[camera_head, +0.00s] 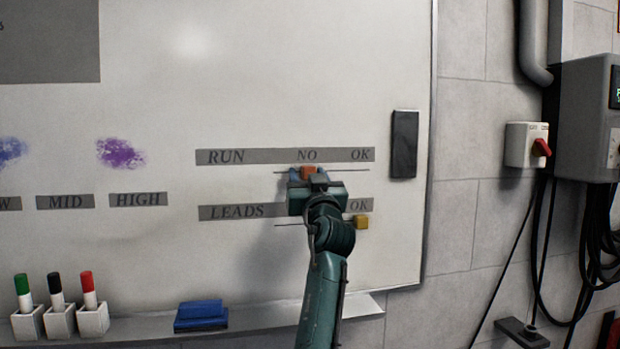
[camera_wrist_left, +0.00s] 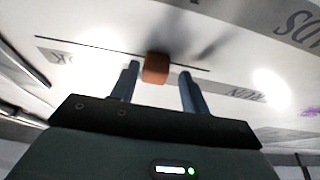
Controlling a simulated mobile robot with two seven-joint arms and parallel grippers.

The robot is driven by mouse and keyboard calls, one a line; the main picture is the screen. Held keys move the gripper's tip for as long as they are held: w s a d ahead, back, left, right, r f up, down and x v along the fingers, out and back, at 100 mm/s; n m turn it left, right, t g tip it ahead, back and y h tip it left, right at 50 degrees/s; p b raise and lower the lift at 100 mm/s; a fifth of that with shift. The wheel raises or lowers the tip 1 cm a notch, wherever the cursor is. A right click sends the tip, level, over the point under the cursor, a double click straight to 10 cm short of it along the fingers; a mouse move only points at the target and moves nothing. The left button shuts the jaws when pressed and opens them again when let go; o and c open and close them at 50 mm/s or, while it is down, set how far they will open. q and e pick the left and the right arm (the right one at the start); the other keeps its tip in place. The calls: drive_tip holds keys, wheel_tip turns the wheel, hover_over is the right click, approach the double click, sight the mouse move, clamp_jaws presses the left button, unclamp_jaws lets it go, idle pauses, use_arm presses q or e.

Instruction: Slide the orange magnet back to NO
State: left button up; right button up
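The orange magnet (camera_head: 308,172) sits on the thin line of the RUN row, just below the word NO on the whiteboard (camera_head: 330,60). It also shows in the left wrist view (camera_wrist_left: 156,68), between the two fingers of my left gripper (camera_wrist_left: 159,84). A gap shows on each side of the magnet, so the fingers are open around it and not closed on it. In the head view my left gripper (camera_head: 308,177) is at the board, partly over the magnet's lower part. The RUN label strip (camera_head: 228,157) runs above, with OK to the right. My right gripper is not in view.
A yellow magnet (camera_head: 361,222) sits on the lower LEADS line (camera_head: 290,225) near OK, right of my arm. A black block (camera_head: 404,144) is on the board's right side. A tray below holds a blue eraser (camera_head: 201,315) and marker cups (camera_head: 60,321).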

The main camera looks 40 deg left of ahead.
use_arm(q)
drive_tip(key=shift+d, duration=0.1)
drive_tip(key=b+v, duration=0.4)
drive_tip(key=v, duration=0.9)
drive_tip(key=shift+s, duration=0.1)
